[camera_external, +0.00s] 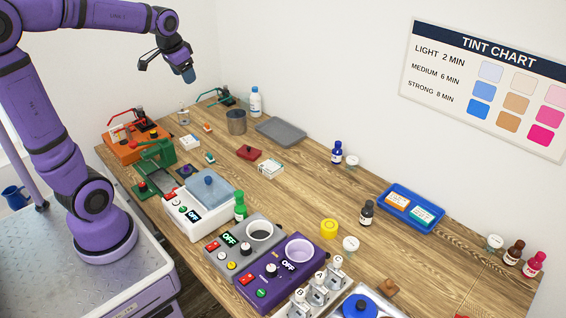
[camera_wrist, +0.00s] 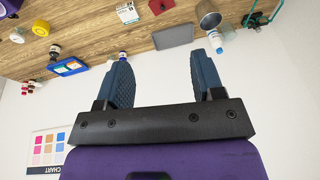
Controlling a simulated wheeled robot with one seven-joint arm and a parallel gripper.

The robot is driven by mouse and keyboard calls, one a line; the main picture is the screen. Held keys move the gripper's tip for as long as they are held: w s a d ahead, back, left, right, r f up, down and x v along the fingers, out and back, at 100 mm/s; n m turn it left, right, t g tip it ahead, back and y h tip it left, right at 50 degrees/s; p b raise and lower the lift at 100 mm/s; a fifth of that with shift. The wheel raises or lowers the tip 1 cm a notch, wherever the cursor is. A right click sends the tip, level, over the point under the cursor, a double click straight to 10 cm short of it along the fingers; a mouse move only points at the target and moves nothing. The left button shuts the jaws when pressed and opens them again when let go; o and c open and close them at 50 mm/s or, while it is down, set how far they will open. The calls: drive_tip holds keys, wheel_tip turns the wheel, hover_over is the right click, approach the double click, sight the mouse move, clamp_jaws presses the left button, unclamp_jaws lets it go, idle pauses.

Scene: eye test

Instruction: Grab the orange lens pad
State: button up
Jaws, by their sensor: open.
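My gripper (camera_external: 187,75) is open and empty, high above the far left of the table; its two blue fingers stand apart in the wrist view (camera_wrist: 168,62). No label naming a lens pad can be read. Orange candidates are a flat orange-and-white packet (camera_external: 397,200) in the blue tray (camera_external: 382,207), beside a teal-and-white one (camera_external: 422,214), and a small orange-and-white piece (camera_external: 207,127) on the table at the far left. The tray with its packets also shows in the wrist view (camera_wrist: 68,67). My gripper is apart from all of these.
A grey tray (camera_external: 280,131), metal cup (camera_external: 236,122) and white bottle (camera_external: 255,102) stand at the back. Machines (camera_external: 197,205) (camera_external: 285,263) line the front edge. Bare wood lies mid-table.

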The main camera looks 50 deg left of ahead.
drive_tip(key=w+a+f, duration=0.4)
drive_tip(key=w+a, duration=0.2)
drive_tip(key=w, duration=0.2)
drive_tip(key=g+h, duration=0.1)
drive_tip(key=g, duration=0.2)
hover_over(207, 124)
wheel_tip(207, 124, down, 27)
drive_tip(key=shift+m, duration=0.3)
drive_tip(key=f, duration=0.5)
drive_tip(key=shift+s+a+f, duration=0.1)
drive_tip(key=shift+s+f, duration=0.1)
drive_tip(key=shift+s, duration=0.05)
drive_tip(key=shift+w+f, duration=0.2)
drive_tip(key=shift+f, duration=2.55)
drive_tip(key=c, duration=1)
